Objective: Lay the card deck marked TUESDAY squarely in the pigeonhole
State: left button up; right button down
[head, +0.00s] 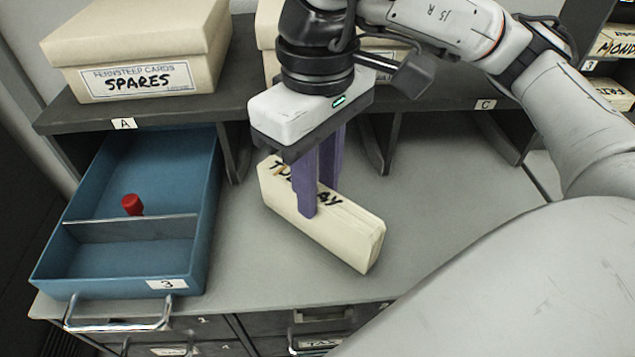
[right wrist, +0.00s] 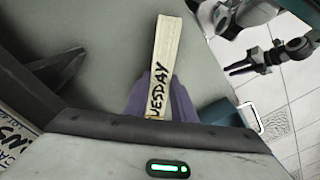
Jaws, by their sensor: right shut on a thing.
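The cream card deck marked TUESDAY (head: 330,225) is on its long edge over the grey counter, slanting from back left to front right. My right gripper (head: 318,208) is shut on it from above, near the middle, with purple fingers covering part of the lettering. Whether the deck touches the counter is unclear. In the right wrist view the deck (right wrist: 166,65) sits between the fingers. My left gripper (right wrist: 250,66) shows small and dark at the upper right of that view; its jaw opening is unclear. A rack with card compartments (head: 592,68) is at the head view's right edge, partly cut off.
A blue tray (head: 135,259) with a divider and a red knob (head: 132,204) stands left. A SPARES box (head: 140,50) is on the dark shelf (head: 190,108), over bays labelled A and C. Decks marked MOND (head: 615,42) and another (head: 612,95) lie in the rack. Front-centre counter is clear.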

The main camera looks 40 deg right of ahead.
jog(key=shift+f+b, duration=0.2)
jog(key=shift+b, duration=0.15)
jog(key=c, duration=1.5)
grip_release()
jog(key=shift+r, duration=0.1)
